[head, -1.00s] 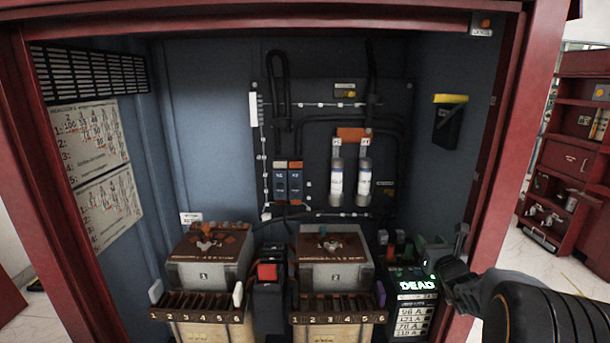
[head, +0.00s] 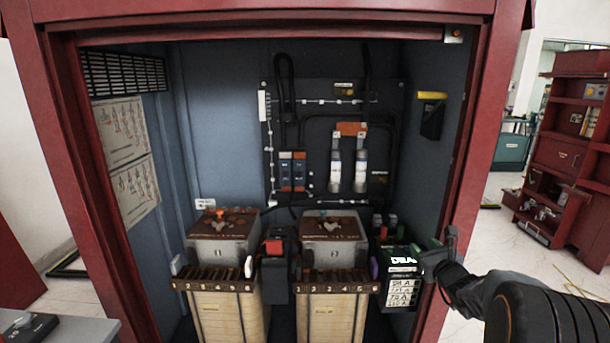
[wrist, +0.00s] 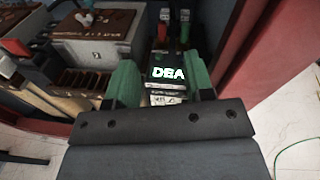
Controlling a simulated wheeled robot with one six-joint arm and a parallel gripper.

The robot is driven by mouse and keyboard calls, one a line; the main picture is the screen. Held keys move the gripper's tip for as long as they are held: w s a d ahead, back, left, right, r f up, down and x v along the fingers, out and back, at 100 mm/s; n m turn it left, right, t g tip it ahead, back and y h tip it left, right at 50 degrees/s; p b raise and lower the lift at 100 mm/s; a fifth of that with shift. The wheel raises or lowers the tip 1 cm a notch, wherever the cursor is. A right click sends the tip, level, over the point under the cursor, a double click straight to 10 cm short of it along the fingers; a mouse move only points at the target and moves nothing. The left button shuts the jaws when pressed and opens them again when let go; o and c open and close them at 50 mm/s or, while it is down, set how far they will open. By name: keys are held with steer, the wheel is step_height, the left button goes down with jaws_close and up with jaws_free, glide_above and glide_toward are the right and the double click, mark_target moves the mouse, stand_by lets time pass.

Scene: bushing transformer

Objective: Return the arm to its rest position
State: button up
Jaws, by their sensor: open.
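My gripper (head: 433,246) is at the lower right in the head view, in front of the cabinet's right front post. My arm reaches in from the right edge. In the wrist view, the two green fingers of my gripper (wrist: 161,85) stand apart with nothing between them. Beyond the gap is a black meter box (wrist: 167,75) with a lit display reading "DEA", its end cut off. The same box (head: 398,262) stands inside the cabinet at the lower right in the head view, left of my gripper.
The red cabinet frame (head: 470,150) rises close to my gripper. Two transformer units, left (head: 222,250) and right (head: 330,250), stand inside on pale bases. A grey surface (head: 70,330) is at the lower left. A red shelf (head: 575,150) stands at the right; open floor lies before it.

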steer(key=s+a+f+n+g+y+p, duration=0.2)
steer(key=s+a+n+g, duration=0.5)
steer(key=n, duration=0.4)
steer(key=s+a+f+n+g+y+p, duration=0.25)
steer(key=s+a+n+g, duration=0.25)
steer(key=s+a+n, duration=0.4)
steer(key=s+r+n+g+h+p, duration=0.1)
steer(key=s+r+n+h+p, duration=0.5)
steer(key=s+r+n, duration=0.5)
steer(key=shift+s+r+n+g+p, duration=0.3)
steer(key=shift+s+r+n+p, duration=0.15)
steer(key=shift+n+p, duration=0.45)
